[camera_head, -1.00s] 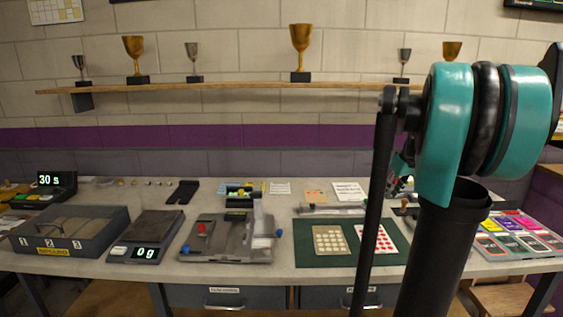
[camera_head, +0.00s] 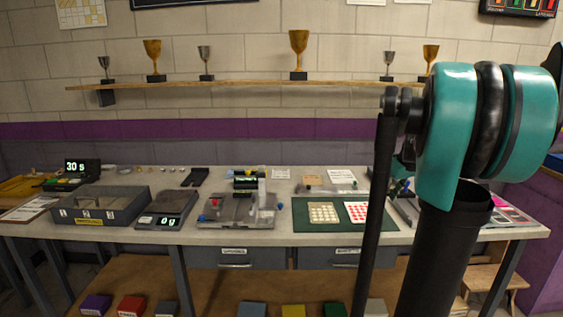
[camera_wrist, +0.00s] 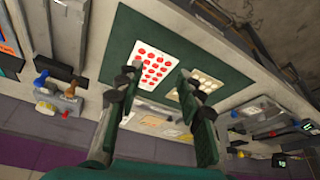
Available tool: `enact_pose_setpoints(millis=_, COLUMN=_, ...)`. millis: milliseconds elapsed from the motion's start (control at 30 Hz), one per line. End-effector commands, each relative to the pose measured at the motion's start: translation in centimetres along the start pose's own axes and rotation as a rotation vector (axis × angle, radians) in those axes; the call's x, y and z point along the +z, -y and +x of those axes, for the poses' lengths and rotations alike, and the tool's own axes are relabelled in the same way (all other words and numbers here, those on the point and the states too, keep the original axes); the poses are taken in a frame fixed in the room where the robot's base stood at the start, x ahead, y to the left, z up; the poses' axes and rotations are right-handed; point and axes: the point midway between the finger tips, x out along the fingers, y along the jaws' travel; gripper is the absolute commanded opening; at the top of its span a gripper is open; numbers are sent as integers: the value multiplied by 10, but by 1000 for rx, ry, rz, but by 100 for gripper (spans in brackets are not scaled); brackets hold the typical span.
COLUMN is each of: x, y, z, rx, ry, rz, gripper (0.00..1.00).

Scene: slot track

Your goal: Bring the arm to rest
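My gripper (camera_wrist: 158,78) shows in the wrist view with its two dark fingers spread apart and nothing between them. Beyond the fingers lie a card with red dots (camera_wrist: 154,64) and a beige card with pale dots (camera_wrist: 195,93), both on a dark green mat (camera_wrist: 119,52). The fingers appear to be above the mat, not touching it. In the head view my arm, with its teal joint and black links, fills the right side. My gripper is hidden there.
A trophy shelf (camera_head: 230,84) runs along the wall. Coloured boxes sit on a lower shelf (camera_head: 210,290).

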Motion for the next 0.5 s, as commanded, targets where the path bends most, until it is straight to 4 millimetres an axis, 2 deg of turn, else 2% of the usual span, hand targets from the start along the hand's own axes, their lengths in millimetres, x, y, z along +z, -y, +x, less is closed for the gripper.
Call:
enact_pose_setpoints(millis=267, x=21, y=39, z=20, rx=10, ry=13, rz=34, gripper=37)
enact_pose_setpoints(millis=500, x=59, y=93, z=47, rx=30, ry=28, rz=87, gripper=37)
